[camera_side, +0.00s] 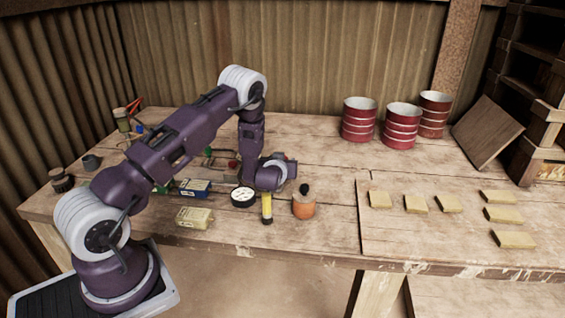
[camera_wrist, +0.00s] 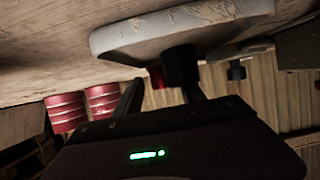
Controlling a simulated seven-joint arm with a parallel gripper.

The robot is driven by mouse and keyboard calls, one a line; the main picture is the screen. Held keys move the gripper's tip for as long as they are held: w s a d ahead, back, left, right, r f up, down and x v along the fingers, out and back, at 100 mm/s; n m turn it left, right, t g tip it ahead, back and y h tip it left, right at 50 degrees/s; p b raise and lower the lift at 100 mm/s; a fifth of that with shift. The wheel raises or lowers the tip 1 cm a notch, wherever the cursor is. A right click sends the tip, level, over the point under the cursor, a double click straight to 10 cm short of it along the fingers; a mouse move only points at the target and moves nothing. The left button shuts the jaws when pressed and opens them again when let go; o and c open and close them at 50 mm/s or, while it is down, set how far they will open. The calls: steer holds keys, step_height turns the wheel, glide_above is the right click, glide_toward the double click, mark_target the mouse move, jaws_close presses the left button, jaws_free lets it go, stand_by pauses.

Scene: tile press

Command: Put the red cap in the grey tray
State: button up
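A small red item (camera_side: 232,164), probably the red cap, lies on the table just left of my forearm. My gripper (camera_side: 286,160) is low over the table, partly hidden by my wrist. In the wrist view the two dark fingers (camera_wrist: 158,88) stand apart. A red patch (camera_wrist: 156,77) shows between them; I cannot tell if it is the cap, and nothing looks clamped. A pale grey, worn, rounded shape (camera_wrist: 180,32) fills the top of the wrist view; I cannot tell if it is the grey tray. No tray shows clearly in the side view.
A round white dial (camera_side: 243,196), a yellow tube (camera_side: 267,208) and an orange jar (camera_side: 303,205) stand near my wrist. A pale yellow box (camera_side: 195,217) and a blue box (camera_side: 195,187) lie left. Red cans (camera_side: 402,127) and several yellowish tiles (camera_side: 449,204) are right.

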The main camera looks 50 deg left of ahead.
steer(key=shift+s, duration=0.1)
steer(key=v, duration=0.3)
steer(key=shift+d+r, duration=0.1)
steer(key=d+r+h, duration=0.2)
steer(key=d+r, duration=0.3)
steer(key=r, duration=0.8)
steer(key=s+d+r+m+h, duration=0.3)
steer(key=s+d+r+h, duration=0.2)
steer(key=d+r, duration=0.5)
steer(key=s+d+r+m+g+h, duration=0.1)
steer(key=s+d, duration=0.4)
steer(key=s, duration=0.5)
steer(key=s+d+r+m+g+h, duration=0.1)
steer(key=s+d+r+m, duration=0.1)
steer(key=s+d, duration=0.4)
steer(key=s+m, duration=0.1)
steer(key=s, duration=0.4)
steer(key=shift+d+r+m+g+h, duration=0.2)
steer(key=shift+r+m+g+h, duration=0.1)
steer(key=shift+r+h, duration=0.1)
steer(key=shift+o, duration=0.6)
steer(key=s+f+m+g, duration=0.1)
steer(key=s, duration=0.8)
steer(key=shift+s+d+f, duration=0.15)
steer(key=shift+s+f, duration=0.1)
steer(key=shift+f, duration=0.1)
